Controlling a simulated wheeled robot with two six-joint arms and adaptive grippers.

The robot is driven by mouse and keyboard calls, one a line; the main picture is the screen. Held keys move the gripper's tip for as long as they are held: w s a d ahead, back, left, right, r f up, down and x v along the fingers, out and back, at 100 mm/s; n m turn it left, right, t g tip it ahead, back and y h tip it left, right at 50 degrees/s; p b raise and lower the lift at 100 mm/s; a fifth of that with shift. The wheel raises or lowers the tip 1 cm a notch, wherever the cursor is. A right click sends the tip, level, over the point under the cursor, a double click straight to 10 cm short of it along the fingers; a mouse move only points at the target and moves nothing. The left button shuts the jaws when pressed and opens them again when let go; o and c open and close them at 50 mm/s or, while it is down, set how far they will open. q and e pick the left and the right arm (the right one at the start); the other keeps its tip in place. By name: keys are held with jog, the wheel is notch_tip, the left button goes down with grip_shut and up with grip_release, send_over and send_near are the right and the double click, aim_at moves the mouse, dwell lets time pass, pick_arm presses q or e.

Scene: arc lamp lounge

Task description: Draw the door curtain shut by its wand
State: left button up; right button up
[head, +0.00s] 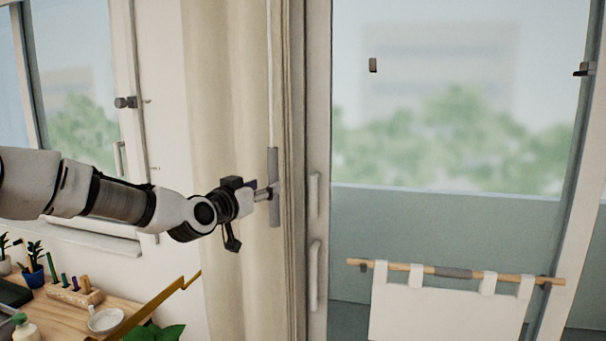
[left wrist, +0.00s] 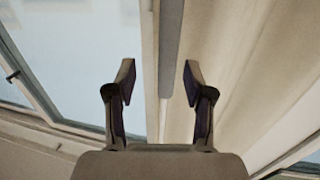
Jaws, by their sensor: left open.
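The cream door curtain (head: 228,90) hangs in gathered folds at the left side of the glass door; it also fills the right of the left wrist view (left wrist: 235,60). Its wand is a thin pale rod with a grey grip (head: 274,160) at the lower end, hanging in front of the curtain's right edge. My left gripper (head: 268,193) is at the middle of that grip. In the left wrist view my left gripper (left wrist: 160,78) is open, with the grey wand grip (left wrist: 171,45) between its fingers, closer to the right one. My right gripper is not in view.
The door frame (head: 317,120) has handles right of the curtain. A wooden rod with white cloth (head: 440,305) hangs across the door's lower part. A wooden table (head: 65,315) with plants, pens and a dish stands lower left. A window is at far left.

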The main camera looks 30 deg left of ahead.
aim_at(269, 177)
pick_arm(q)
jog(key=w+p, duration=0.1)
jog(key=w, duration=0.1)
jog(key=w+p, duration=0.1)
jog(key=w, duration=0.2)
jog(key=w+r+p, duration=0.1)
jog(key=w, duration=0.1)
jog(key=shift+w+a+p, duration=0.2)
jog(key=shift+a+p, duration=0.1)
jog(key=shift+a, duration=0.15)
jog(key=shift+s+a, duration=0.4)
jog(key=shift+a, duration=0.05)
jog(key=shift+w+d, duration=0.1)
jog(key=shift+w, duration=0.05)
jog(key=c, duration=0.8)
jog(key=shift+d, duration=0.2)
grip_shut()
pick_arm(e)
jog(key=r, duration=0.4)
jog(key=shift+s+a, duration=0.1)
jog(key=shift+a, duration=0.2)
